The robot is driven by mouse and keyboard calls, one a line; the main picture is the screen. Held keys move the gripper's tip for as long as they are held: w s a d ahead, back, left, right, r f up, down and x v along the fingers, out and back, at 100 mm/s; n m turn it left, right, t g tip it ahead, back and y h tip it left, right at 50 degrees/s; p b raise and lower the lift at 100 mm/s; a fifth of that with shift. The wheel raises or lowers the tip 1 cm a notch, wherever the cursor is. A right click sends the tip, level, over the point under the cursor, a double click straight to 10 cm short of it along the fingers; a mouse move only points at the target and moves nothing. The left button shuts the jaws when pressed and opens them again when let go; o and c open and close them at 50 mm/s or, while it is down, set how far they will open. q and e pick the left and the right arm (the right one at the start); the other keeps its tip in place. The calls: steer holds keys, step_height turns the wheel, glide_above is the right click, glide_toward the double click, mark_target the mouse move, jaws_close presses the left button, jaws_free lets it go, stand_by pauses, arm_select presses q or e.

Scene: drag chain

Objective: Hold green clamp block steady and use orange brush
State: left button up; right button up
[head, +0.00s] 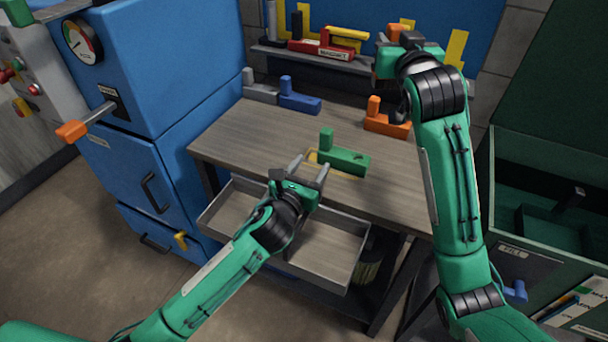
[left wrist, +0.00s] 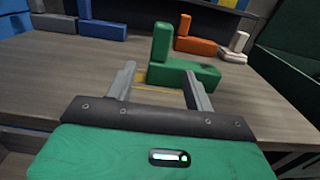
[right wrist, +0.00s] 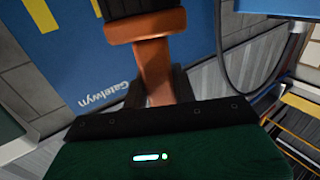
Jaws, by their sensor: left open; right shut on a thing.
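The green clamp block (head: 345,160) is L-shaped, with an upright post, and sits on the workbench by a yellow-marked patch. It also shows in the left wrist view (left wrist: 185,73). My left gripper (head: 308,169) is open and empty at the bench's front edge. Its two fingers point at the block, which lies just beyond the tips. My right gripper (right wrist: 157,88) is shut on the orange handle of the brush (right wrist: 154,66). The brush's dark end is partly cut off by the right wrist view. In the head view this gripper is raised near the back shelf, its grip mostly hidden.
Grey (head: 260,88), blue (head: 300,98) and orange (head: 385,122) blocks stand along the bench's back. An open drawer (head: 335,262) juts out under my left gripper. A blue cabinet (head: 165,70) stands left; a dark green bin (head: 560,180) stands right.

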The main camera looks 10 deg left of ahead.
mark_target(324, 147)
arm_select(q)
steer(key=x, duration=0.8)
steer(key=shift+w+f, duration=0.1)
steer(key=shift+w, duration=0.2)
steer(key=shift+c, duration=0.4)
jaws_close()
arm_select(e)
step_height(324, 147, down, 15)
steer(key=w+a+n+g+y, duration=0.1)
steer(key=a+n+g+y, duration=0.1)
steer(key=n+g+y, duration=1)
steer(key=shift+w+a+f+y, duration=0.2)
steer(key=shift+y, duration=0.3)
